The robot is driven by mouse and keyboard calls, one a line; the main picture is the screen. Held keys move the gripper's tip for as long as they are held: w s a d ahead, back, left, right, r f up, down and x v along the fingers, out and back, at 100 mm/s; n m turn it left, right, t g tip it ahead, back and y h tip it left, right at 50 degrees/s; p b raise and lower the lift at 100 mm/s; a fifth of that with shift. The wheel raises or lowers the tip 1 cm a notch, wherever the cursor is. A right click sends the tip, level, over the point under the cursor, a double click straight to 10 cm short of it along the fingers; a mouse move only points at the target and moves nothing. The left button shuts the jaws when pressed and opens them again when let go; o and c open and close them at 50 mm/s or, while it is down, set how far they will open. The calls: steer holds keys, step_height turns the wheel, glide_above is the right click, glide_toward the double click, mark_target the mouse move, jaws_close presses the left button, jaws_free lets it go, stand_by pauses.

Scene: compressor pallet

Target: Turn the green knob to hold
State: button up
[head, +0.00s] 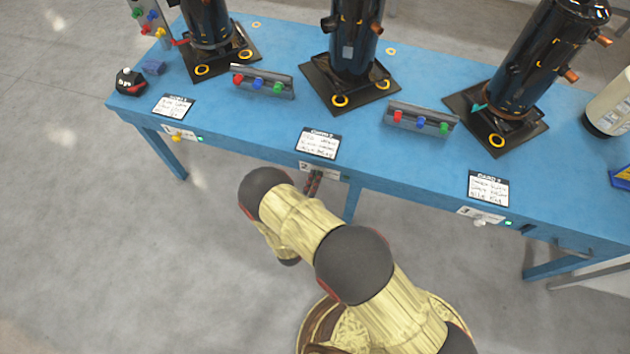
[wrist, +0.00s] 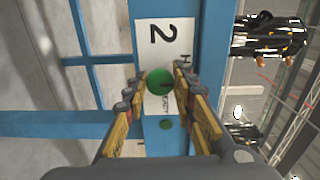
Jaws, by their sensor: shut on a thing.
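The green knob (wrist: 159,83) is round and sits in the middle of the wrist view, on a white plate (wrist: 163,32) marked "2". My gripper's two yellow-padded fingers reach in from both sides and are shut on the knob. Some lettering beside the knob is partly covered by the right finger, and I cannot tell the knob's setting. In the head view my gripper (head: 312,184) is at the table's front edge below the middle station, and the knob is hidden there.
The blue table (head: 270,125) carries several dark compressors, one of them in the middle (head: 352,45). Switch bars with red, blue and green buttons (head: 262,83) stand between them. Other edge plates have a yellow knob (head: 177,134) and a white knob (head: 480,222). The floor in front is clear.

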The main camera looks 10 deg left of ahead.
steer(key=shift+a, duration=0.1)
steer(key=o, duration=1.1)
steer(key=shift+o, duration=0.2)
steer(key=shift+s, duration=0.1)
steer(key=s, duration=1.1)
steer(key=shift+s+a, duration=0.4)
